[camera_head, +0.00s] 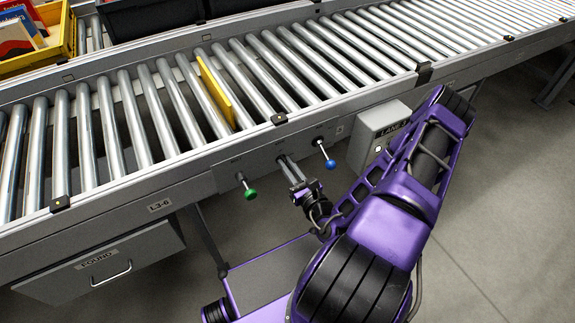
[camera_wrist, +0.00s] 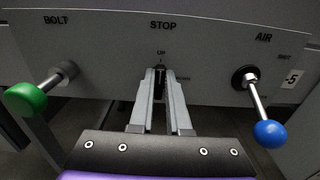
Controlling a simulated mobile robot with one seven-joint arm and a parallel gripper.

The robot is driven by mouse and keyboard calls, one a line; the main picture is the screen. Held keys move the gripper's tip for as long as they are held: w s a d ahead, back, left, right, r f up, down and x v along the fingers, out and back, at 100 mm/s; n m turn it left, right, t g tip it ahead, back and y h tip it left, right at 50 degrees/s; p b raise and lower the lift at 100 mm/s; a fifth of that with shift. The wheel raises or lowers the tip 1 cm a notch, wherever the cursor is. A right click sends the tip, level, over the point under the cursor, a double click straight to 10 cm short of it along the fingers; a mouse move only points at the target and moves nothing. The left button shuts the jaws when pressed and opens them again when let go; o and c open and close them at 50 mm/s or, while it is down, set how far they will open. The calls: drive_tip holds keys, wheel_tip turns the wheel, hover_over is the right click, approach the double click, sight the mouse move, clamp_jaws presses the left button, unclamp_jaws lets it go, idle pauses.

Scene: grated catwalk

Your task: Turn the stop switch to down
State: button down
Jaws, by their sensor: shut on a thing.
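The stop switch (camera_wrist: 160,70) is a small dark part under the STOP label in the middle of the grey panel (camera_wrist: 205,62) in the wrist view. A small UP mark stands above it, and another small mark to its right is too blurred to read surely. My gripper (camera_wrist: 160,90) is shut on the switch, with a pale finger on either side. The fingers hide most of the switch, so its exact angle is hard to tell. In the head view, my gripper (camera_head: 288,168) reaches the panel (camera_head: 262,165) under the conveyor, and the switch is hidden there.
A green-knobbed BOLT handle (camera_wrist: 25,98) sticks out left of my gripper. A blue-knobbed AIR lever (camera_wrist: 268,130) hangs to the right. A grey box (camera_head: 377,125) stands beside the panel. A yellow plate (camera_head: 216,92) stands between the conveyor rollers (camera_head: 165,100).

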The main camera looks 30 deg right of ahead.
drive_tip(key=m+p, duration=0.1)
drive_tip(key=m, duration=0.5)
drive_tip(key=f+m+p, duration=0.1)
drive_tip(key=m+p, duration=0.1)
drive_tip(key=m, duration=0.3)
drive_tip(key=d+m+p, duration=0.1)
drive_tip(key=m, duration=0.5)
drive_tip(key=shift+f+m, duration=0.15)
drive_tip(key=shift+m, duration=0.15)
idle(0.4)
drive_tip(key=c, duration=0.9)
unclamp_jaws()
drive_tip(key=shift+s+p, duration=0.1)
drive_tip(key=shift+p, duration=0.2)
